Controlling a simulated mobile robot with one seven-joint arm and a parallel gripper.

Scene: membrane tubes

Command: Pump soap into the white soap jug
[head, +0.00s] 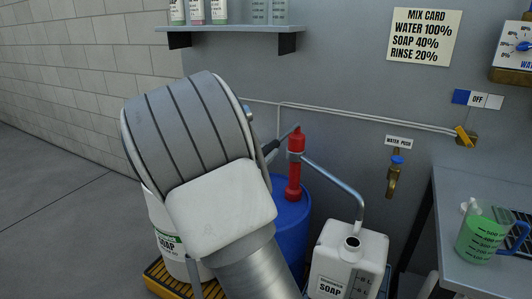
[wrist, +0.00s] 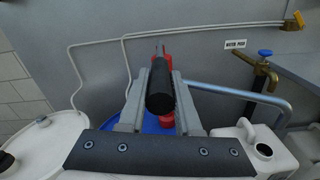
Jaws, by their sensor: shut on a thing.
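The red hand pump (head: 295,178) stands on the blue drum (head: 291,212). A bent metal spout (head: 335,177) runs right from it, its end over the open mouth of the white soap jug (head: 328,262). The jug is upright, with level marks on its side; I cannot tell its soap level. In the wrist view my gripper (wrist: 161,82) is shut on the pump's black handle (wrist: 160,98), which lies between the two fingers. The pump (wrist: 167,70), spout (wrist: 235,91) and jug (wrist: 232,133) show there too. In the head view my arm hides most of the gripper.
A white soap bucket (head: 160,222) stands left, behind my arm. A brass water tap (head: 392,180) with a blue knob is on the wall. At right, a grey table (head: 450,195) holds a measuring jug (head: 480,240) of green liquid. A shelf (head: 225,29) with bottles hangs above.

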